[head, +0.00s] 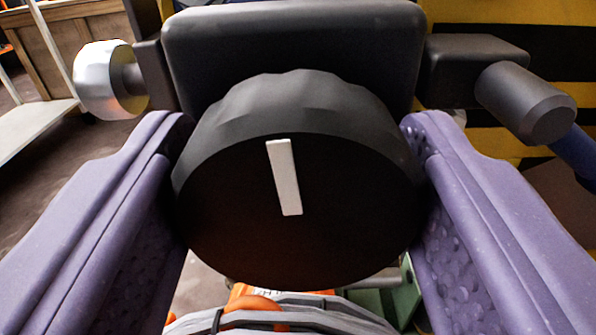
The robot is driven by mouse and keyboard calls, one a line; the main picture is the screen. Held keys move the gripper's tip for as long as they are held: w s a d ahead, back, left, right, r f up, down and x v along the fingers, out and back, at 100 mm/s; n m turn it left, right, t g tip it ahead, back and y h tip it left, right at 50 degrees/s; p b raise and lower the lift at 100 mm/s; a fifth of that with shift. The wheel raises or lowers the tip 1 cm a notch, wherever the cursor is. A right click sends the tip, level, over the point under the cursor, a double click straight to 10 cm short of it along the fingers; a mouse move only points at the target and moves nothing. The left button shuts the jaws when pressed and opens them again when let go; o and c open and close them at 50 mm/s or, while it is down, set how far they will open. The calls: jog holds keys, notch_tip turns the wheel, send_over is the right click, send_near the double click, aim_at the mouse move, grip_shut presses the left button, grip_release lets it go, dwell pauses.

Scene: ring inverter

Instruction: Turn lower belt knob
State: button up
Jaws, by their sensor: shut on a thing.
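The knob (300,235) is a large black round dial with a fluted rim and a white pointer mark (284,177). It fills the middle of the head view. The mark is nearly upright, its top leaning slightly left. My gripper (300,150) has two purple fingers, one on each side of the knob, and is shut on it. The finger pads press against the left and right of the rim. The knob sits in front of a dark grey housing (292,40). The knob's back is hidden.
A silver round fitting (103,80) sticks out left of the housing. A dark cylindrical connector (525,103) with a blue cable (578,155) is on the right. Yellow and black stripes (520,60) lie behind. Orange and grey parts (260,305) show below the knob.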

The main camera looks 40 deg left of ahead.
jog(key=m, duration=0.3)
jog(key=shift+f+m, duration=0.1)
jog(key=shift+m, duration=0.3)
jog(key=m, duration=0.3)
jog(key=shift+d+m, duration=0.1)
jog(key=shift+m, duration=0.3)
jog(key=m, duration=0.8)
jog(key=shift+f, duration=0.1)
jog(key=m, duration=0.4)
jog(key=shift+m, duration=0.3)
jog(key=m, duration=0.3)
jog(key=shift+f+m, duration=0.1)
jog(key=shift+m, duration=0.3)
jog(key=m, duration=0.3)
jog(key=shift+m, duration=0.3)
jog(key=m, duration=0.4)
jog(key=shift+f, duration=0.1)
